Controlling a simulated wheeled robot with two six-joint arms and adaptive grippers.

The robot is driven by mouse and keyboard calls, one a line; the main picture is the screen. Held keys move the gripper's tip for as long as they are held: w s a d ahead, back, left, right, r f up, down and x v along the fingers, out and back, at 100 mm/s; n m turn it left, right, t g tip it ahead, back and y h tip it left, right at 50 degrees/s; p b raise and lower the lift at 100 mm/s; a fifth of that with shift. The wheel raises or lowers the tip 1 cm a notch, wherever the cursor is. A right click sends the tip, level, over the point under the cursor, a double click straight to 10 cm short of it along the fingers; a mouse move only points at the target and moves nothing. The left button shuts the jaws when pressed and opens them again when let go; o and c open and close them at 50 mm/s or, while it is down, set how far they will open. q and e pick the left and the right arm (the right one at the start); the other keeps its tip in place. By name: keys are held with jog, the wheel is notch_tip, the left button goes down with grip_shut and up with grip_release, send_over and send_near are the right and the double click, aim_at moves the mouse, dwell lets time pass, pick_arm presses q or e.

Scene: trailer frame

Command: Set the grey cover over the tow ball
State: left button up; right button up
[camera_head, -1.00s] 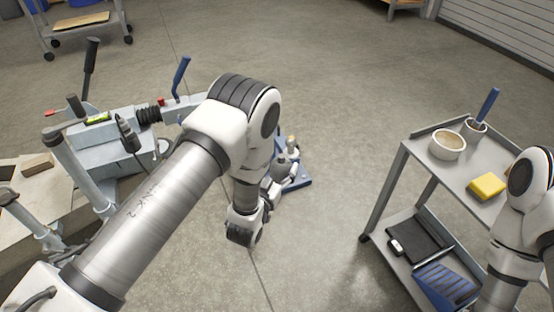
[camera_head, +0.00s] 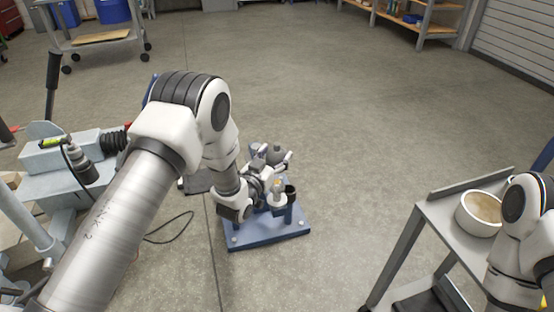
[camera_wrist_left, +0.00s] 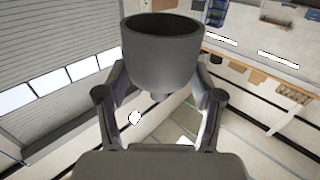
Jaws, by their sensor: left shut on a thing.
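My left gripper (camera_head: 272,157) is shut on the grey cover (camera_head: 277,152). In the left wrist view, the cover (camera_wrist_left: 162,52) is a dark grey cup between the two fingers, with its wide open end away from the palm's edge; the room looks upside down there, so the opening faces down. In the head view, the held cover appears above and behind a blue stand (camera_head: 255,238) on the floor; the gap between them is unclear. I cannot pick out the tow ball with certainty. My right gripper is outside the views.
The stand carries a small black cup (camera_head: 291,189). The trailer frame (camera_head: 70,160) lies at the left, with a black bellows (camera_head: 115,141). A grey cart (camera_head: 445,222) with a white bowl (camera_head: 480,212) is at the right. The floor between stand and cart is clear.

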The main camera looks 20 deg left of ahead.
aim_at(275, 185)
pick_arm(q)
jog(key=shift+f+b, duration=3.35)
jog(key=shift+f, duration=1.05)
jog(key=shift+f+b, duration=0.65)
jog(key=shift+f, duration=0.4)
jog(key=o, duration=1.1)
jog(key=shift+s, duration=0.1)
jog(key=s, duration=0.4)
jog(key=s+a, duration=0.1)
jog(key=s, duration=0.2)
jog(key=s+a, duration=0.1)
jog(key=s, duration=0.3)
jog(key=shift+s, duration=0.35)
